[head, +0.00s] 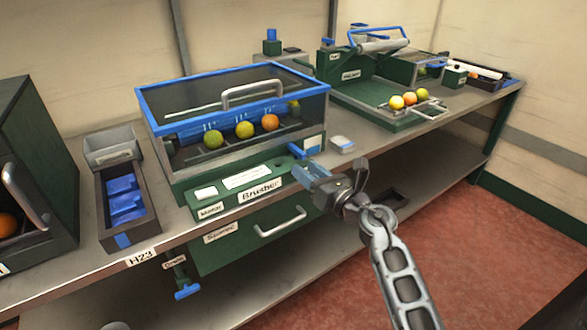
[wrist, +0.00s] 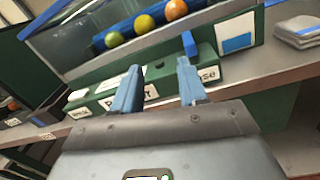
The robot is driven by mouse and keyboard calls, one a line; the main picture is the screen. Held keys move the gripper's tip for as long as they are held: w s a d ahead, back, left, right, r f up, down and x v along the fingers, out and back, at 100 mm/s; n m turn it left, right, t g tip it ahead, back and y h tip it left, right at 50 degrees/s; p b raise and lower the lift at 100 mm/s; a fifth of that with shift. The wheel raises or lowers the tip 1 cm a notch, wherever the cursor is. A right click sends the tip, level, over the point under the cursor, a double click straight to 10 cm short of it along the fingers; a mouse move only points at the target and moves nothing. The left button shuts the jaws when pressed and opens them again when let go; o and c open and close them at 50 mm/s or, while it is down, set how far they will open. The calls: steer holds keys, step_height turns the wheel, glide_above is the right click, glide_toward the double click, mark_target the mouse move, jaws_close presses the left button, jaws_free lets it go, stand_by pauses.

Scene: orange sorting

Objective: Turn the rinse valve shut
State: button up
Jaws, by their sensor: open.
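The rinse valve's blue handle (head: 304,152) is at the right front corner of the brusher (head: 180,190), a green-based machine with a clear, blue-rimmed cover. In the wrist view the blue handle (wrist: 189,43) stands upright just beyond my right fingertip. A label ending in "SE" is partly hidden behind that finger. My gripper (head: 306,173) is in front of the brusher's right end, just below the handle. Its blue fingers also show in the wrist view (wrist: 158,68), apart with nothing between them. I cannot tell whether a finger touches the handle.
Several oranges (head: 244,130) lie inside the brusher. Below it is a green drawer (head: 250,240) with a handle. A blue drain valve (head: 187,291) hangs under the bench at left. A grey pad (head: 342,145) lies right of the brusher. The red floor at right is clear.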

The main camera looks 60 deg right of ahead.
mark_target(305, 155)
steer(key=d, duration=0.1)
steer(key=d+n, duration=0.1)
steer(key=d, duration=0.1)
steer(key=shift+s+d+f+n+g+h, duration=0.1)
steer(key=shift+s+d+n+g+h, duration=0.2)
steer(key=shift+s+g, duration=0.1)
steer(key=shift+w+d, duration=0.1)
steer(key=shift+d, duration=0.15)
steer(key=x, duration=0.7)
steer(key=shift+w+d, duration=0.1)
steer(key=shift+w, duration=0.1)
jaws_close()
